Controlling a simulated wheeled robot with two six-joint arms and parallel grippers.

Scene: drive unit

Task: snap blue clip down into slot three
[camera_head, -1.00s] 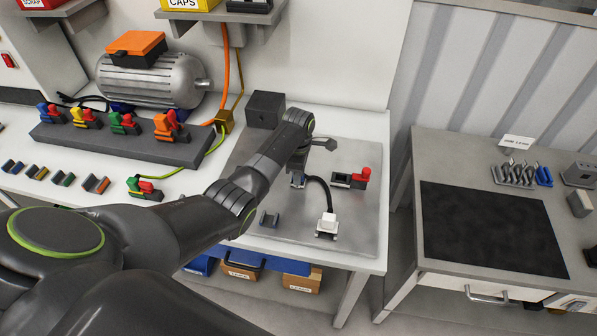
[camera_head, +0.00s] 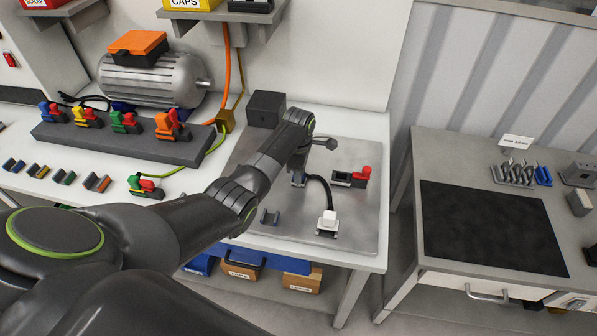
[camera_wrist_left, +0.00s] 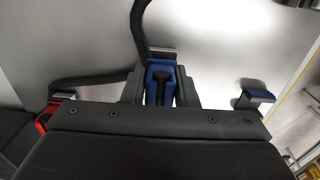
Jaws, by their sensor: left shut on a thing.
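My left gripper (camera_head: 298,182) points down over the grey plate (camera_head: 350,235), among the small clips there. In the left wrist view its dark fingers (camera_wrist_left: 160,92) are closed on a blue clip (camera_wrist_left: 150,82) with a dark piece in its middle. A metal edge (camera_wrist_left: 165,54) shows just beyond the blue clip. A black cable (camera_wrist_left: 140,30) runs past it, and in the head view this cable (camera_head: 326,190) runs to a white connector (camera_head: 327,220). I cannot tell whether the clip is seated in a slot. My right gripper is out of view.
A red-levered connector (camera_head: 355,178) is to the right and a dark box (camera_head: 265,109) behind. Several coloured connectors stand on a dark block (camera_head: 130,141) at left.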

